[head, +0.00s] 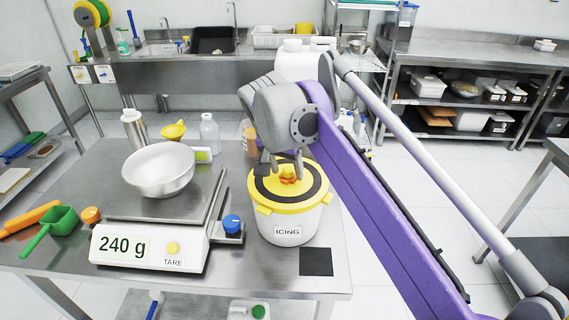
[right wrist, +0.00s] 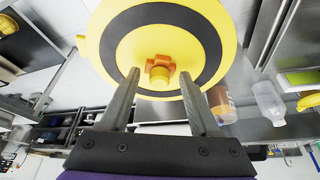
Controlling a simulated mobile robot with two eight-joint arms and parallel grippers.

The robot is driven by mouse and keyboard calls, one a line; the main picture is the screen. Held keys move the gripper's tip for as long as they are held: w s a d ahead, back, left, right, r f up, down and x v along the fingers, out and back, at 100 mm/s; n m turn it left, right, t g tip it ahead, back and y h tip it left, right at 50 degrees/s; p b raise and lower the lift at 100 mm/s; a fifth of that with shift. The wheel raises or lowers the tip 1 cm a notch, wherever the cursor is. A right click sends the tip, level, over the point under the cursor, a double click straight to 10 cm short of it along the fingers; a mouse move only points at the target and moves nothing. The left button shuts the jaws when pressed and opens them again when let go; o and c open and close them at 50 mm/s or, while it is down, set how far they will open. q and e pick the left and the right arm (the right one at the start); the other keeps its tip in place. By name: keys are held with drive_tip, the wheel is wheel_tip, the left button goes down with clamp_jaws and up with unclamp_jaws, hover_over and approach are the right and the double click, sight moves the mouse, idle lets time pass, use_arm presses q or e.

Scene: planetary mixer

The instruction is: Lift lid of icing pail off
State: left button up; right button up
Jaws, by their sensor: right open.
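The icing pail (head: 285,228) is a white tub labelled ICING, standing upright at the right front of the steel table. Its yellow lid (head: 263,203) with a dark ring sits on top; the lid also fills the upper part of the right wrist view (right wrist: 115,50). An orange knob (head: 287,177) rises from the lid's middle, and it shows in the right wrist view (right wrist: 160,70). My right gripper (head: 282,172) is open above the lid. In the right wrist view its two fingers (right wrist: 165,85) point toward the knob, one on each side, with gaps. My left gripper is not in view.
A scale (head: 150,248) reading 240 g holds a steel bowl (head: 158,172) left of the pail. Bottles (head: 209,135) stand behind. A dark square (head: 316,262) lies at the table's front right corner. A green scoop (head: 58,222) lies at left.

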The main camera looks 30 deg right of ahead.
clamp_jaws()
idle(0.7)
